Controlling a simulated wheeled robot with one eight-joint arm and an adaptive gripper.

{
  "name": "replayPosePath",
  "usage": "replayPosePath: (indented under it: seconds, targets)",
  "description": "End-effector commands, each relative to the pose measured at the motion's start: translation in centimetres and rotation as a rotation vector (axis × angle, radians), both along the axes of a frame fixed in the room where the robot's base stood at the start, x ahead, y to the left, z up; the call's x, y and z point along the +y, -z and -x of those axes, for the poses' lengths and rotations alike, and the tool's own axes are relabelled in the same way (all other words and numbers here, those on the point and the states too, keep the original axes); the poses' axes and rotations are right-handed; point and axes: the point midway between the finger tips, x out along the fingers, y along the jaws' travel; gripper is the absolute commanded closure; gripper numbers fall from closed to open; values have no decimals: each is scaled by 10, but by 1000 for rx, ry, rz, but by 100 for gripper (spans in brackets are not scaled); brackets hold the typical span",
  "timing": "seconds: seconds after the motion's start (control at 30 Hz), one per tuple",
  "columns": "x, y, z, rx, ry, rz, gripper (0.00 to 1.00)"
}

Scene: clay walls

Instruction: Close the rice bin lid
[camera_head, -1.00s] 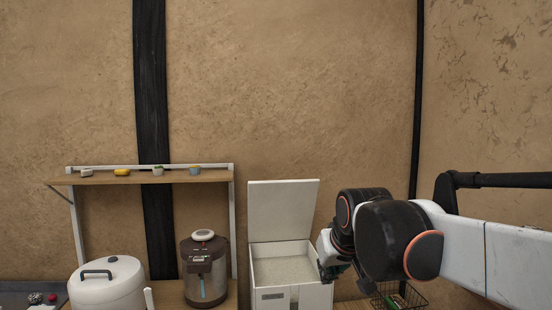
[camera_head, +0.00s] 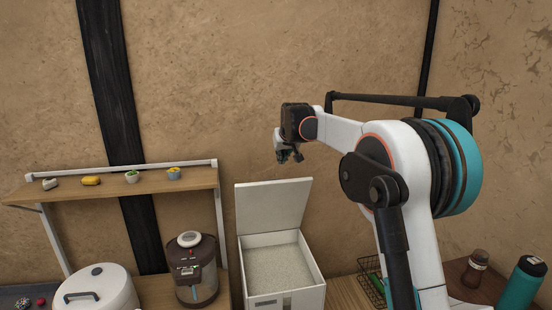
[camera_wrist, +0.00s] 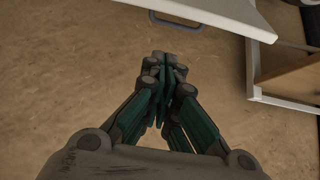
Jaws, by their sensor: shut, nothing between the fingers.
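The white rice bin (camera_head: 290,300) stands open on the counter with pale rice (camera_head: 280,268) inside. Its white lid (camera_head: 272,206) stands raised at the back, leaning slightly to the right in the picture. My gripper (camera_head: 290,156) is shut and empty, above the lid's top edge and in front of the clay wall. In the wrist view my gripper's fingertips (camera_wrist: 165,62) are together. A white panel (camera_wrist: 210,10) with a grey handle, which looks like the lid, crosses the top of that view, apart from the fingers.
A wooden shelf (camera_head: 115,184) with small items is on the left. Below are a brown water boiler (camera_head: 195,270) and a white rice cooker (camera_head: 98,290). A wire basket (camera_head: 372,280), brown bottle (camera_head: 475,268) and teal bottle (camera_head: 522,285) stand right of the bin.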

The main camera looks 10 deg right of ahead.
Motion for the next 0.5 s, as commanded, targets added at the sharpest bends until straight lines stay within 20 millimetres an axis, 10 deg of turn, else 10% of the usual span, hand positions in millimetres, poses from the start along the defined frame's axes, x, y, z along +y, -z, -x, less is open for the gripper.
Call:
replayPosePath:
  seconds: [0.5]
  targets:
    - [0, 36, -43, -2, 0, 0, 100]
